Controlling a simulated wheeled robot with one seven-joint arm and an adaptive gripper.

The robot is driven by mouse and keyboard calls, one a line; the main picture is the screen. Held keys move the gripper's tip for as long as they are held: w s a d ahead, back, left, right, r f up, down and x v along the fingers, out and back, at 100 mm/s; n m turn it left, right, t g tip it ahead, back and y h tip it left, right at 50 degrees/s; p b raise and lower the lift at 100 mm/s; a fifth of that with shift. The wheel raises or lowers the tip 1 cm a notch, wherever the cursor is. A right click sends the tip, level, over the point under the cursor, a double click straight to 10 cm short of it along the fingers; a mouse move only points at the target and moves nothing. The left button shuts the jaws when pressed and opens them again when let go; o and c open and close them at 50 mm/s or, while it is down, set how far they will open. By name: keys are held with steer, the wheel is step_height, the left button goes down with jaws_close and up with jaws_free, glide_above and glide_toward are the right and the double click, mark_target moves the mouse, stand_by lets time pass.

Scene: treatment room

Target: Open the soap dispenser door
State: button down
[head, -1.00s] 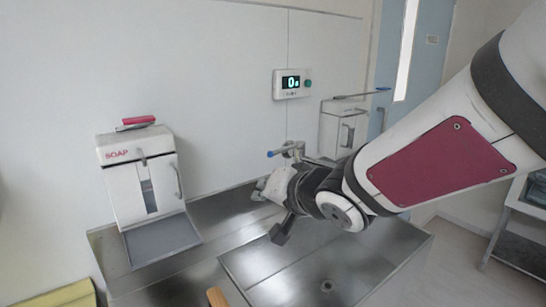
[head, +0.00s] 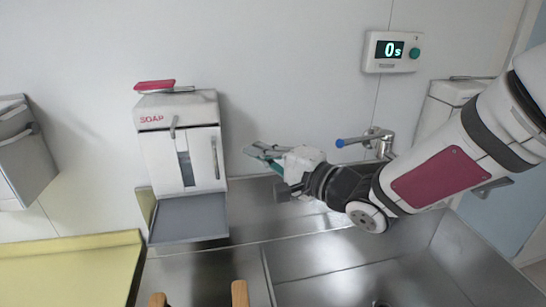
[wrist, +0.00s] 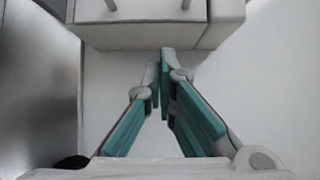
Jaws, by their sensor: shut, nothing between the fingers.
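The white soap dispenser (head: 152,155) with red SOAP lettering stands against the wall left of centre. Its front door (head: 203,165) looks shut, with a vertical grey handle (head: 216,158) near the right edge. A narrow dark window and a lever lie left of that handle. My gripper (head: 250,152) is to the right of the dispenser, apart from it, its teal fingers pointing left. In the wrist view the fingertips (wrist: 160,68) are together and empty. A pale box (wrist: 145,35) with two short grey handles lies just beyond them, probably the dispenser.
A grey drip tray (head: 188,218) sticks out below the dispenser. A red-handled object (head: 154,85) lies on top of it. A steel sink (head: 350,265) with a blue-tipped tap (head: 378,138) is on the right. A timer (head: 391,51) hangs above. A yellow surface (head: 70,265) is at left.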

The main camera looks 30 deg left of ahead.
mark_target(219, 150)
steer(key=s+a+p, duration=0.1)
steer(key=a, duration=0.1)
steer(key=s+a, duration=0.2)
steer(key=shift+p, duration=0.4)
steer(key=shift+s, duration=0.15)
steer(key=shift+s+d+m+t+p, duration=0.2)
steer(key=shift+s+m+t+p, duration=0.25)
steer(key=shift+t, duration=0.15)
